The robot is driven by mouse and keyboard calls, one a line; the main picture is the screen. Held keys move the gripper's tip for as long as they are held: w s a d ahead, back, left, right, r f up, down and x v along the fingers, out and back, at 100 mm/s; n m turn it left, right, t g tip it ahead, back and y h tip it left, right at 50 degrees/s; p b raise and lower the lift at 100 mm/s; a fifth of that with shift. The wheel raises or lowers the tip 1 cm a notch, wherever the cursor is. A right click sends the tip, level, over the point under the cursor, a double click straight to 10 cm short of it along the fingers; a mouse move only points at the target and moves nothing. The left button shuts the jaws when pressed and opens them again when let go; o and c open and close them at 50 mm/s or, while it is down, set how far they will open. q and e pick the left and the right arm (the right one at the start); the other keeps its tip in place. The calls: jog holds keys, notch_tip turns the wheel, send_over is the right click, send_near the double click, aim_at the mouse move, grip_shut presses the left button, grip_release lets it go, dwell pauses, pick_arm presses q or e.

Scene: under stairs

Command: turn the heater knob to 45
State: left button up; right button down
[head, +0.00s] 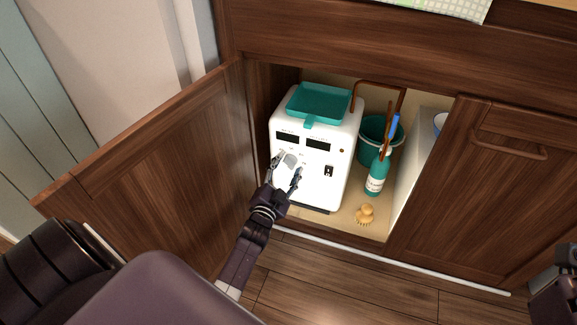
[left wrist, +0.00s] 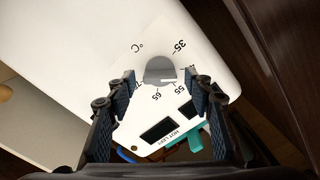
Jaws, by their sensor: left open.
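The white heater (head: 335,185) stands in the open cupboard. Its grey round knob (head: 291,160) is on the front panel below two dark display windows. My left gripper (head: 288,166) is open, with its fingers on either side of the knob. In the left wrist view the knob (left wrist: 160,70) sits between the open fingertips (left wrist: 159,78), with gaps visible. The dial shows 35, 55, 65 and a partly covered 75. The spot between 35 and 55 is mostly hidden by a finger. The knob's white mark points right, toward that side. Only part of my right arm shows at the right edge.
A teal tray (head: 318,103) lies on top of the heater. The open cupboard door (head: 165,165) is close on the left of my arm.

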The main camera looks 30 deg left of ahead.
pick_arm(q)
jog(key=v, duration=1.1)
jog(key=shift+s, duration=0.3)
jog(key=shift+f, duration=0.1)
